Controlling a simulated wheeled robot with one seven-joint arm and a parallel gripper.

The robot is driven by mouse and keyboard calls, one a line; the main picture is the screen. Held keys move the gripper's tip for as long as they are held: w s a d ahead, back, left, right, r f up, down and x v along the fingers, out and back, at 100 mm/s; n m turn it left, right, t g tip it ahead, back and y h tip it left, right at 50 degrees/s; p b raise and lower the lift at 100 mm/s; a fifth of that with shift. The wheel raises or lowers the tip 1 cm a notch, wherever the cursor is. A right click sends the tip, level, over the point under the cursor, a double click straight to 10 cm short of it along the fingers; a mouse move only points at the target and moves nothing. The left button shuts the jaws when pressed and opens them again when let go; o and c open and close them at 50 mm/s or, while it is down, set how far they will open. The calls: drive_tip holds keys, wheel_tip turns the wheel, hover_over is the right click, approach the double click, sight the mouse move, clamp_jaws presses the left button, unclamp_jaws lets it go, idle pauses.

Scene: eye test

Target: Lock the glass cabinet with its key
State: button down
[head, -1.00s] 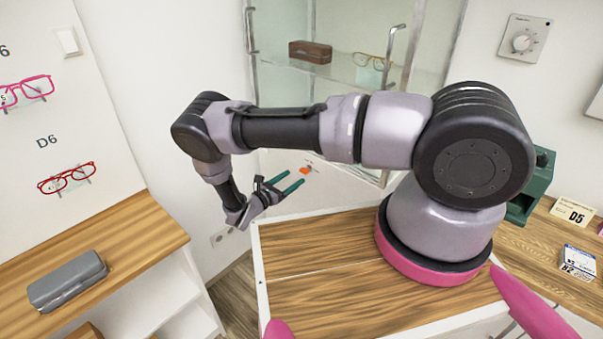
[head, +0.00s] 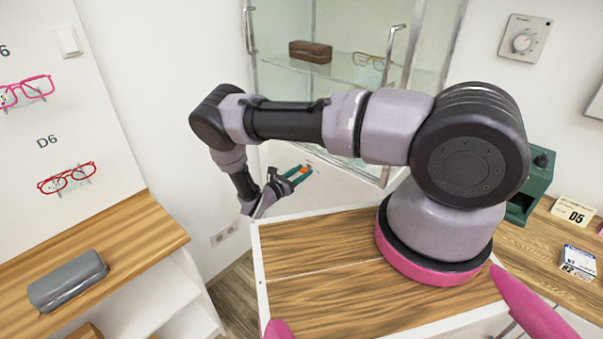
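The glass cabinet (head: 345,84) stands at the back centre, with a metal handle (head: 249,30) at its left and another (head: 394,45) at its right. A small orange piece, which looks like the key's head (head: 304,169), shows in front of the pale surface below the glass. My gripper (head: 302,172) has its green fingers close together on both sides of the orange piece and appears shut on it. The key's shaft and any lock are too small or hidden to make out. My arm covers part of the cabinet's lower front.
Inside the cabinet, a brown case (head: 310,51) and glasses (head: 372,59) rest on a glass shelf. A grey case (head: 68,281) lies on the left wooden counter (head: 150,225). A green device (head: 532,185) and small cards (head: 573,212) stand at right.

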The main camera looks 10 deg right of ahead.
drive_tip(key=n, duration=0.4)
drive_tip(key=shift+a+n, duration=0.1)
drive_tip(key=shift+n, duration=0.3)
drive_tip(key=n, duration=0.4)
drive_tip(key=shift+w+f, duration=0.1)
drive_tip(key=shift+w, duration=0.05)
drive_tip(key=n, duration=0.4)
drive_tip(key=shift+f+n, duration=0.1)
drive_tip(key=shift+n, duration=2.2)
drive_tip(key=shift+f, duration=0.1)
drive_tip(key=shift+c, duration=2)
unclamp_jaws()
